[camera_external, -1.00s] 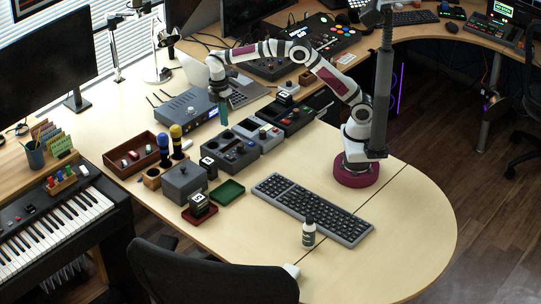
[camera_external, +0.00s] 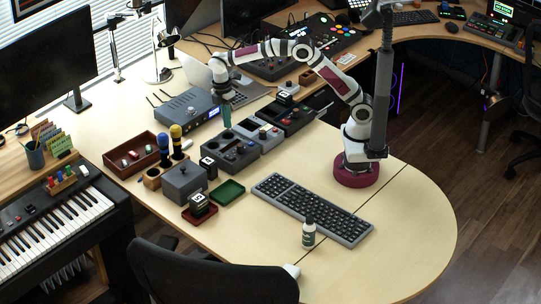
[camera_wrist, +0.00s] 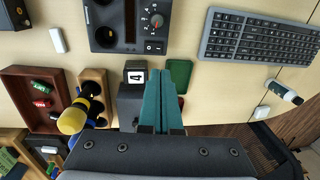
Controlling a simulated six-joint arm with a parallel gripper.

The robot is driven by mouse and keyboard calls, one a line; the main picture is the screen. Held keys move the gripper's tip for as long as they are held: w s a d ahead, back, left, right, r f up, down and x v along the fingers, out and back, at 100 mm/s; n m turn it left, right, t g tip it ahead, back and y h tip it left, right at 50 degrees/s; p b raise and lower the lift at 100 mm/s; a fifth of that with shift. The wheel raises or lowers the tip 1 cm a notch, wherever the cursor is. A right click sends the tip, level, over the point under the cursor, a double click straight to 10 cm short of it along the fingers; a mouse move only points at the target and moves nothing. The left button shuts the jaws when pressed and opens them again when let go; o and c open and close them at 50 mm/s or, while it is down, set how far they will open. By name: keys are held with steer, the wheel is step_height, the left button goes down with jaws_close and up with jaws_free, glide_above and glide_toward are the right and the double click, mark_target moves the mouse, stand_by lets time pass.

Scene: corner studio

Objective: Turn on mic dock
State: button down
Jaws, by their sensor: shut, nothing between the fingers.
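A dark grey unit (camera_external: 230,154) with round recesses sits mid-desk and appears to be the mic dock, though I read no label naming it. In the wrist view this unit (camera_wrist: 127,38) shows at the top, with a red-centred knob (camera_wrist: 156,20) and a black rocker switch (camera_wrist: 154,47). The switch's on or off state is too small to tell. My gripper (camera_external: 227,126) is above the far side of the unit, apart from it. Its teal fingers (camera_wrist: 164,73) are shut and empty, pointing down. Yellow and blue microphones (camera_wrist: 74,114) stand in a wooden holder (camera_wrist: 96,78).
A grey lidded box (camera_external: 184,181), a green tray (camera_external: 227,191) and a red tray (camera_external: 199,216) lie nearer the chair. A keyboard (camera_external: 313,208) and bottle (camera_external: 309,234) are to the right. More control boxes (camera_external: 291,117) and a router (camera_external: 187,108) surround my gripper.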

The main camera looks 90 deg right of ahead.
mark_target(233, 158)
steer(key=f, duration=0.8)
steer(key=s+a+f, duration=0.1)
steer(key=f, duration=0.3)
steer(key=shift+f, duration=0.1)
steer(key=shift+s+a+f, duration=0.1)
steer(key=shift+f, duration=0.1)
steer(key=shift+w+d+r, duration=0.2)
steer(key=shift+w+d, duration=0.35)
steer(key=shift+d, duration=0.05)
